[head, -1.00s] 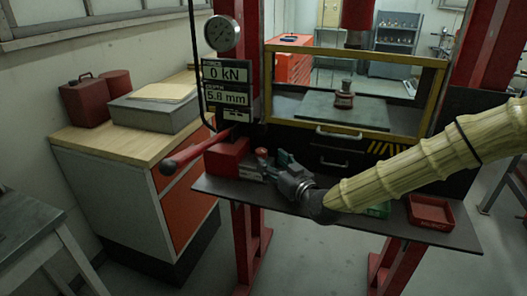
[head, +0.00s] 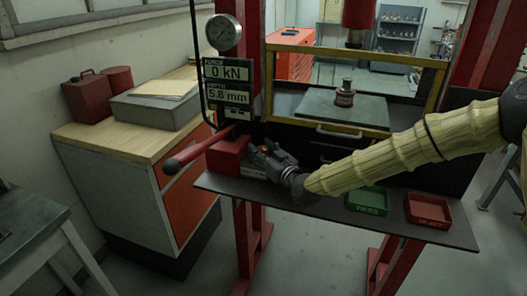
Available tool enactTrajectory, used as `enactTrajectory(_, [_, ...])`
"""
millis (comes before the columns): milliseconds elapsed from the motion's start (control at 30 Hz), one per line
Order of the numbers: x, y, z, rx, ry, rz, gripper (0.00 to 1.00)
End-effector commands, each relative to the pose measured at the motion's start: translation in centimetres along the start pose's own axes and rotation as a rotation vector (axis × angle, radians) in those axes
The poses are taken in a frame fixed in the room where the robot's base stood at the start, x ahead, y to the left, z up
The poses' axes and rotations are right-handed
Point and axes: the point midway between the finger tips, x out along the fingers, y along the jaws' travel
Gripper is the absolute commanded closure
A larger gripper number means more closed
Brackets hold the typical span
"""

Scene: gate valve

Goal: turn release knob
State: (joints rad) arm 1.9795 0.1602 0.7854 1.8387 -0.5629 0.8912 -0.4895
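A hydraulic press stands in front of me. A small red knob (head: 264,149), which looks like the release knob, shows just beside the red pump block (head: 228,156) at the left of the press's shelf. My gripper (head: 262,160) is at the knob, reaching in from the right along my sleeved arm. Its fingers overlap the knob and hide part of it. I cannot tell whether they touch it or how far apart they are.
The display (head: 228,84) reads 0 kN and 5.8 mm, below a round gauge (head: 223,33). A green tray (head: 367,202) and red tray (head: 429,211) sit on the shelf's right. The yellow-framed guard (head: 437,90) is above.

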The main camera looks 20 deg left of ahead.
Motion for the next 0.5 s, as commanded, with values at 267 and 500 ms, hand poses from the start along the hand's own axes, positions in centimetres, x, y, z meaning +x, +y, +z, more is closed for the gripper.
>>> enactTrajectory(267, [-0.26, 0.24, 0.02, 0.0, 0.0, 0.0, 0.88])
enactTrajectory(500, [-0.02, 0.14, 0.18, -0.001, 0.001, -0.025, 0.88])
